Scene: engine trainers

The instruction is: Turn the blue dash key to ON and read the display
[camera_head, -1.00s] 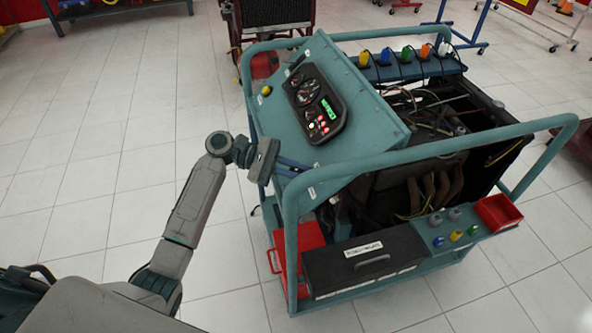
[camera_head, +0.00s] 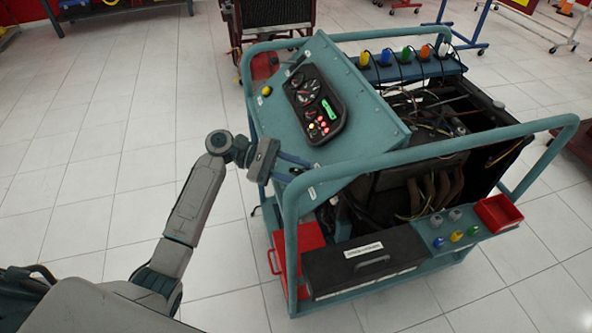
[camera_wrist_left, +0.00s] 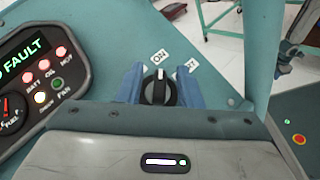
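The slanted dash panel (camera_head: 315,105) of the teal engine trainer carries gauges, lamps and a small display (camera_head: 331,110). In the left wrist view the display (camera_wrist_left: 20,60) shows green text ending in "FAULT"; its left part is cut off. The dash key (camera_wrist_left: 159,88) looks like a round black knob with a white pointer mark, which points up at the ON label (camera_wrist_left: 159,57). A second label beside it is partly hidden. My left gripper (camera_head: 290,168) has its blue fingers (camera_wrist_left: 159,92) against both sides of the knob. My right gripper is not in view.
The trainer's tubular frame (camera_head: 290,235) runs close beside my left gripper. Red lamps (camera_wrist_left: 43,65) and an amber lamp (camera_wrist_left: 40,98) are lit. A black box (camera_head: 350,268) and a red tray (camera_head: 497,212) sit on the front. The floor to the left is clear.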

